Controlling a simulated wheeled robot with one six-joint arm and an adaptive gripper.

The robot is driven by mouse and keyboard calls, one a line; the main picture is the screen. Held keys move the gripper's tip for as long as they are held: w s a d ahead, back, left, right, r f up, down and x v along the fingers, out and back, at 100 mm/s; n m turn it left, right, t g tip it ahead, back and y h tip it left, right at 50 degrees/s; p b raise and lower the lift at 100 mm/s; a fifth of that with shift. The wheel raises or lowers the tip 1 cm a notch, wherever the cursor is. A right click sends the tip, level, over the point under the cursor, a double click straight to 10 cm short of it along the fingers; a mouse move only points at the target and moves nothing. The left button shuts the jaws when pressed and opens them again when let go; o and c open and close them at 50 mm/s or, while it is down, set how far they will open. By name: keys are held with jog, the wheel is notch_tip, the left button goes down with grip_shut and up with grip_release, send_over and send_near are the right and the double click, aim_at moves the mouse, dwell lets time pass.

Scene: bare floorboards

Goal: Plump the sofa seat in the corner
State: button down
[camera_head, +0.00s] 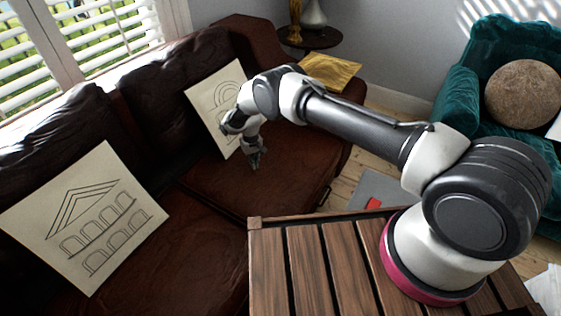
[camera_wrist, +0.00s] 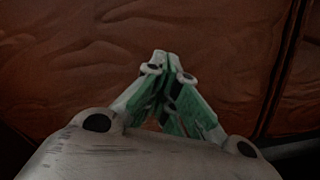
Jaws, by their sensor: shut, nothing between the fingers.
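The dark brown leather sofa (camera_head: 172,250) runs along the window wall in the head view. Its far corner seat cushion (camera_head: 241,192) lies under my gripper (camera_head: 254,162). My gripper points down and is shut, with nothing between its fingers. In the wrist view the closed fingertips (camera_wrist: 163,66) show against the wrinkled brown leather seat (camera_wrist: 85,60). A dark seam runs down the right side of that view. I cannot tell whether the fingertips touch the leather.
A gold cloth (camera_head: 330,70) lies on the armrest. A round side table (camera_head: 322,40) and a teal armchair (camera_head: 455,95) stand behind.

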jog(key=shift+r, duration=2.95)
